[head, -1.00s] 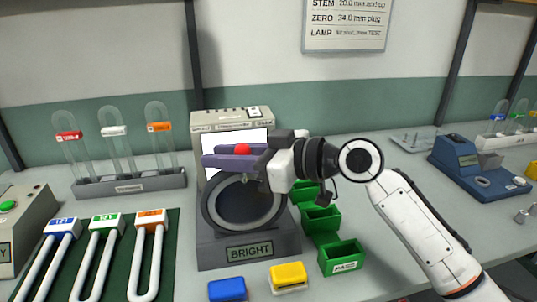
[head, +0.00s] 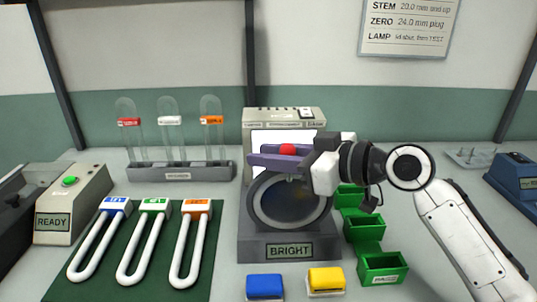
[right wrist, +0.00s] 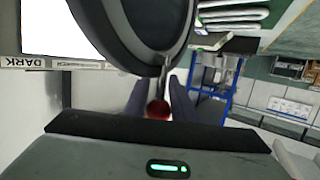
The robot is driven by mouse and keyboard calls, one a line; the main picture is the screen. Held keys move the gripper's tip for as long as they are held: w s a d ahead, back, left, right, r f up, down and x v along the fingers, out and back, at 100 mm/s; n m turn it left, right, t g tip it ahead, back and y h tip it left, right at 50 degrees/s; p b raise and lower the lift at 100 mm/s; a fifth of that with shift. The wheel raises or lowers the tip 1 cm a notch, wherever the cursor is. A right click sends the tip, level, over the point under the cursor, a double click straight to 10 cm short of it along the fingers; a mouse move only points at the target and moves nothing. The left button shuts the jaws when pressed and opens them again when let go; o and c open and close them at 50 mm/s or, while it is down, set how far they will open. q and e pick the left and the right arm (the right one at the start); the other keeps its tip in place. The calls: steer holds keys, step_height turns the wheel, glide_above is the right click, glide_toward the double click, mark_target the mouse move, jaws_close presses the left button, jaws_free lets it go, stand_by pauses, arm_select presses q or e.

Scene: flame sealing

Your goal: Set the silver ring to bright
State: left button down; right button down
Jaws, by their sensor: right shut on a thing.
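The silver ring (head: 291,228) stands upright around a dark round window on a grey stand, with a BRIGHT plate (head: 290,251) below it. A short stem at the ring's top carries a red knob (head: 287,149). My right gripper (head: 270,154) is at the top of the ring, its purple fingers shut on the red knob. In the right wrist view the knob (right wrist: 158,109) sits between the two fingers, with the ring's curved rim (right wrist: 180,55) above it. A DARK label (right wrist: 32,94) shows at the left there. My left gripper is not in view.
A lit white panel box (head: 255,122) stands behind the ring. Green bins (head: 385,266) are to the right, blue (head: 264,286) and yellow (head: 325,280) blocks in front. U-tubes on a green mat (head: 212,275), a tube rack (head: 190,173) and a READY box (head: 75,205) are left.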

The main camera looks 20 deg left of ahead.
steer(key=shift+d+f, duration=0.15)
steer(key=shift+f, duration=0.8)
steer(key=c, duration=1.7)
jaws_free()
steer(key=shift+o, duration=0.9)
steer(key=shift+r, duration=0.1)
steer(key=b+v, duration=0.1)
steer(key=v, duration=0.9)
steer(key=shift+r, duration=0.35)
steer(key=shift+d, duration=0.1)
